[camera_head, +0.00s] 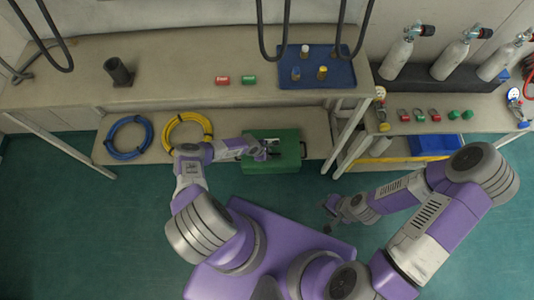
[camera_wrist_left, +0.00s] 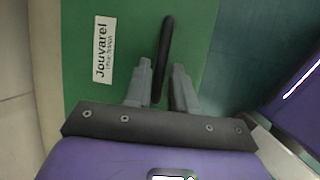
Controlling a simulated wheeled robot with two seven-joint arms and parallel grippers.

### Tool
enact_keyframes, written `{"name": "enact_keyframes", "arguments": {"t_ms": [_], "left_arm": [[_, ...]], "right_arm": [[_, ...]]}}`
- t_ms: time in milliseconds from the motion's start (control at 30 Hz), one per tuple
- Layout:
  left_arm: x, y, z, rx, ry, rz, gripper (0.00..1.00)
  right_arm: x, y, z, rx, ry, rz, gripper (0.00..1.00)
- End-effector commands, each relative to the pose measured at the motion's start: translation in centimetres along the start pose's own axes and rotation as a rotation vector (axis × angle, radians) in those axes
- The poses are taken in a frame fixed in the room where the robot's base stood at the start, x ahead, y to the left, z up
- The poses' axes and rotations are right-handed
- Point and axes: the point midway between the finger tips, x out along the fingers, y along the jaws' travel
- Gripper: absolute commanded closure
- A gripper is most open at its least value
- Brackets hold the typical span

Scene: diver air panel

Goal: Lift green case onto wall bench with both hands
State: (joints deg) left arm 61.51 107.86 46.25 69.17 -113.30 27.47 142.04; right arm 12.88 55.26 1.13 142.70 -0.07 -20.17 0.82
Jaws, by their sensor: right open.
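The green case (camera_head: 284,166) sits on the low shelf of the wall bench, near its right end. A dark handle stands at its right side. My right gripper (camera_head: 328,213) is open and empty, right of and nearer than the case.
The wall bench top (camera_head: 170,75) holds a dark cylinder (camera_head: 118,72), red and green small parts (camera_head: 235,80) and a blue tray (camera_head: 318,66). Its middle is mostly clear. Blue (camera_head: 126,137) and yellow (camera_head: 187,131) hose coils lie left of the case. Black hoses hang above the bench.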

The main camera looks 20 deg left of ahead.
Motion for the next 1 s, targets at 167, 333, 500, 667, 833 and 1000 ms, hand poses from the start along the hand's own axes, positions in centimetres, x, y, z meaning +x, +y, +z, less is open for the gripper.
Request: {"name": "enact_keyframes", "arguments": {"t_ms": [167,333,500,667,833,1000], "left_arm": [[0.0,0.0,0.0,0.000,0.000,0.000,0.57],[0.0,0.1,-0.1,0.000,0.001,0.001,0.57],[-1.0,0.1,0.0,0.000,0.001,0.001,0.57],[-3.3,0.2,0.1,0.000,0.001,0.002,0.57],[-5.8,0.1,0.1,0.000,0.000,0.001,0.57],[-7.3,0.1,0.0,0.001,0.001,0.000,0.57]], "right_arm": [[0.0,0.0,0.0,0.000,0.000,0.000,0.57],[0.0,0.0,0.0,0.000,0.000,0.000,0.57],[-0.7,-0.2,0.0,0.000,0.000,0.000,0.57],[-2.3,-0.8,0.1,0.000,0.000,0.000,0.57],[-3.8,-1.4,0.2,0.000,0.000,0.000,0.57],[-4.5,-1.7,0.2,0.000,0.000,0.000,0.57]]}}
